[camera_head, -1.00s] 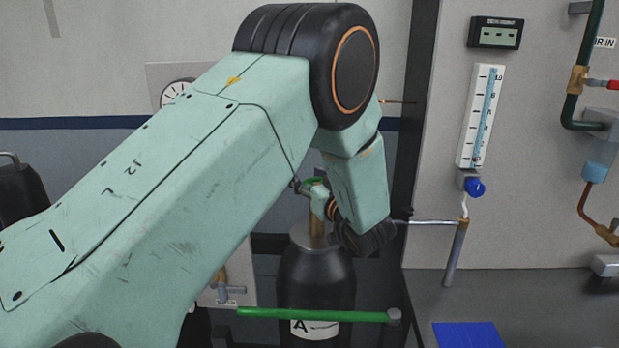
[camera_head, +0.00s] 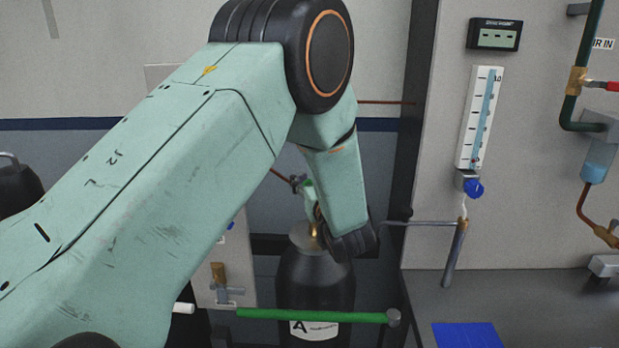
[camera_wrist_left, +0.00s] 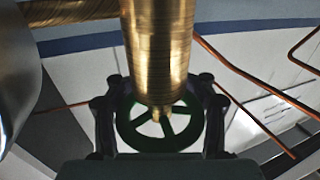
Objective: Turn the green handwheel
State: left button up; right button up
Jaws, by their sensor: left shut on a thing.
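The green handwheel (camera_wrist_left: 160,144) shows in the left wrist view as a dark green ring with spokes, behind a thick brass stem (camera_wrist_left: 157,45) that hides its upper part. My left gripper (camera_wrist_left: 157,98) has its dark fingers on both sides of the wheel and is shut on its rim. In the head view, the wheel is a small green patch (camera_head: 309,190) above a black gas cylinder (camera_head: 315,282), and my left arm hides most of the gripper. My right gripper is not in view.
A green horizontal bar (camera_head: 310,315) crosses in front of the cylinder. A dark upright post (camera_head: 409,130) stands right of my arm. Further right are a flow gauge (camera_head: 479,117) with a blue knob (camera_head: 473,188), pipes and a grey bench. Copper pipes (camera_wrist_left: 250,82) run near the wheel.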

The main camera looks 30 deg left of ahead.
pick_arm(q)
jog(key=shift+m+t+h, duration=0.3)
jog(key=shift+t, duration=0.1)
jog(key=shift+d, duration=0.1)
jog(key=shift+c, duration=0.2)
jog(key=o, duration=1.2)
jog(key=shift+o, duration=0.2)
jog(key=v, duration=0.6)
jog(key=shift+s+d+r, duration=0.1)
jog(key=shift+d, duration=0.2)
jog(key=shift+s+d, duration=0.2)
jog(key=shift+s, duration=0.15)
jog(key=shift+d, duration=0.1)
